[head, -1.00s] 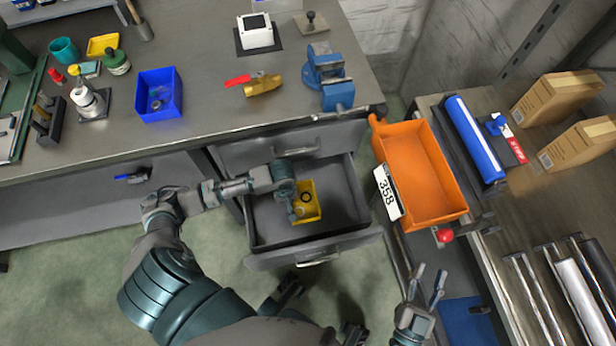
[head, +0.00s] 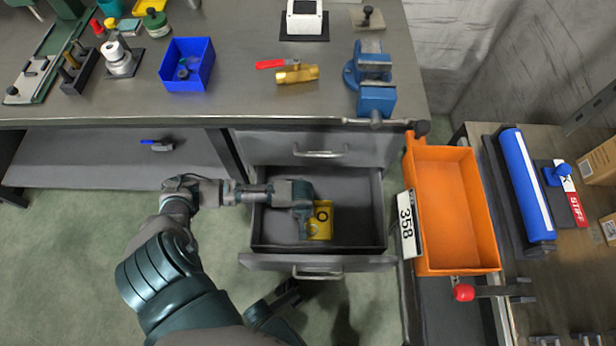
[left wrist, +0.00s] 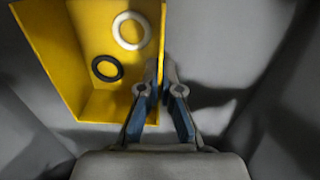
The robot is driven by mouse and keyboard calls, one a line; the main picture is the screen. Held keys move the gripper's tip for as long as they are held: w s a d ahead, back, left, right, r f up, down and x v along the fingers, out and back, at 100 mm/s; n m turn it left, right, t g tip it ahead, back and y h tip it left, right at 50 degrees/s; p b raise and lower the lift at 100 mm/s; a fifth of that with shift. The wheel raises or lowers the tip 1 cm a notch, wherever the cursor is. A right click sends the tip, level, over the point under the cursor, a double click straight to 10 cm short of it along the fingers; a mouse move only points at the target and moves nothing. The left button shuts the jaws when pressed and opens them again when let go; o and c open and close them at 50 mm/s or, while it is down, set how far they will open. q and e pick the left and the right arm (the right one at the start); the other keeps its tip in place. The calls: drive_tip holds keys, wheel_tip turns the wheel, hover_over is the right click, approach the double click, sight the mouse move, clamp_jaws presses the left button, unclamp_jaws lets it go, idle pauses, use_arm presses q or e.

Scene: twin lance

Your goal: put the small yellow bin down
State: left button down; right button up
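In the left wrist view the bin (left wrist: 60,50) holds a white ring (left wrist: 131,14) and a black ring (left wrist: 94,68). My left gripper (head: 304,232) reaches down into the drawer at the bin's left side. In the left wrist view its fingers (left wrist: 161,78) are close together on either side of one bin wall, pinching it. I cannot tell whether the bin's underside touches the drawer floor. My right gripper is out of view.
The drawer's right part is empty. An orange bin (head: 487,235) labelled 358 stands right of it. The bench above holds a blue bin (head: 202,75), a brass valve (head: 298,75) and a blue vise (head: 375,85). A blue roll (head: 526,185) lies at the right.

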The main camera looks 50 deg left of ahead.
use_arm(q)
drive_tip(key=shift+w+d, duration=0.1)
drive_tip(key=shift+r, duration=0.1)
drive_tip(key=c, duration=1.3)
unclamp_jaws()
drive_tip(key=shift+a+f, duration=0.2)
drive_tip(key=shift+a, duration=0.05)
drive_tip(key=shift+d, duration=0.1)
